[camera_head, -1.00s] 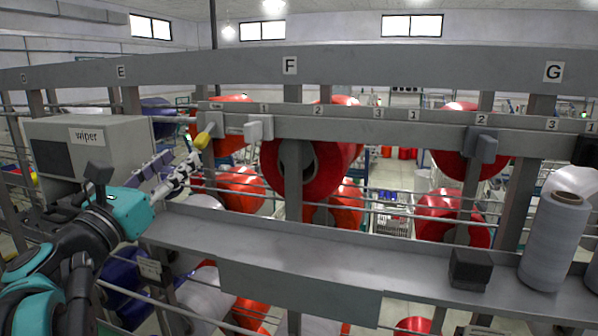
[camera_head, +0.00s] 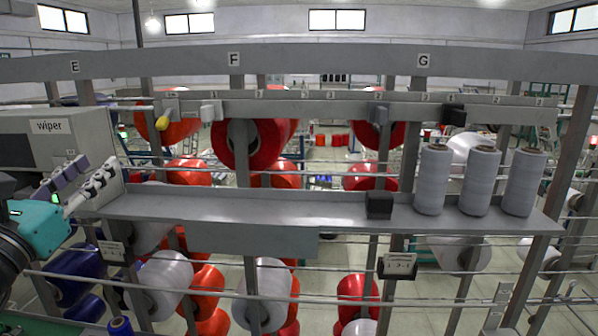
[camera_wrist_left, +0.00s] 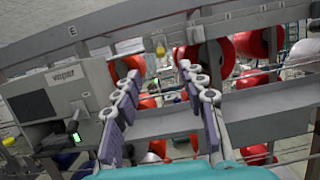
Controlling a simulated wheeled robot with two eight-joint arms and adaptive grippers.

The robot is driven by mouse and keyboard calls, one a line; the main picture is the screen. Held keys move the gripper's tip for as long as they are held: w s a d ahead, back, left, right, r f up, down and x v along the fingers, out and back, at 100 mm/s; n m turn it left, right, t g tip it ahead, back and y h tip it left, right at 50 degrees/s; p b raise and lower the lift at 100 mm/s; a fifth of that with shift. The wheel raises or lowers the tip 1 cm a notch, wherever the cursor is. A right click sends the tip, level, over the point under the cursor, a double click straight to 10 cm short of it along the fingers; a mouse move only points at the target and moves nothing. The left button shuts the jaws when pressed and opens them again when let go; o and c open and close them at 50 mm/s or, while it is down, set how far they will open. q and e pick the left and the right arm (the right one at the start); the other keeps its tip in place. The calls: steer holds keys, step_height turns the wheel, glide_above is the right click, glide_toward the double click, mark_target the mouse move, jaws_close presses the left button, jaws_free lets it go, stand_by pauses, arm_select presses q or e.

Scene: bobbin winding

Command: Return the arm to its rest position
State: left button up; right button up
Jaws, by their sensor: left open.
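My left gripper (camera_head: 82,184) is at the left edge of the head view, in front of the wiper box and the left end of the grey shelf. In the left wrist view the two fingers of the left gripper (camera_wrist_left: 158,85) stand wide apart with nothing between them. The teal wrist shows at the bottom of that view. The left arm comes in low from the left and is mostly cut off by the picture edge. My right gripper is in neither view.
The wiper box (camera_head: 62,145) stands close behind my left gripper. The grey shelf (camera_head: 250,207) holds a black block (camera_head: 379,205) and three grey bobbins (camera_head: 432,180) at the right. Large red bobbins (camera_head: 250,143) hang behind the rack. The shelf's middle is clear.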

arm_select(q)
steer(key=d+f+m+g+h+b, duration=0.1)
steer(key=d+f+m+g+b, duration=0.35)
steer(key=f, duration=0.75)
steer(key=d+f+m+g+h+b, duration=0.1)
steer(key=d+f+m+h+b, duration=0.15)
steer(key=d+f+m, duration=0.75)
steer(key=d+f+m+g+b, duration=0.2)
steer(key=f+m+g+b, duration=0.15)
steer(key=f, duration=1.15)
steer(key=s+f+m+g+y+b, duration=0.1)
steer(key=s+f+m+b, duration=0.2)
steer(key=f, duration=0.8)
steer(key=s+f+m+g+y+b, duration=0.2)
steer(key=f+m+b, duration=0.3)
steer(key=f+m, duration=0.3)
steer(key=s+f+m+g+y+b, duration=0.1)
steer(key=s+f+m+b, duration=0.3)
steer(key=f, duration=1)
steer(key=shift+s+a+f+m+g+y, duration=0.3)
steer(key=shift+s+m+g+y, duration=0.1)
steer(key=shift+m+y, duration=0.25)
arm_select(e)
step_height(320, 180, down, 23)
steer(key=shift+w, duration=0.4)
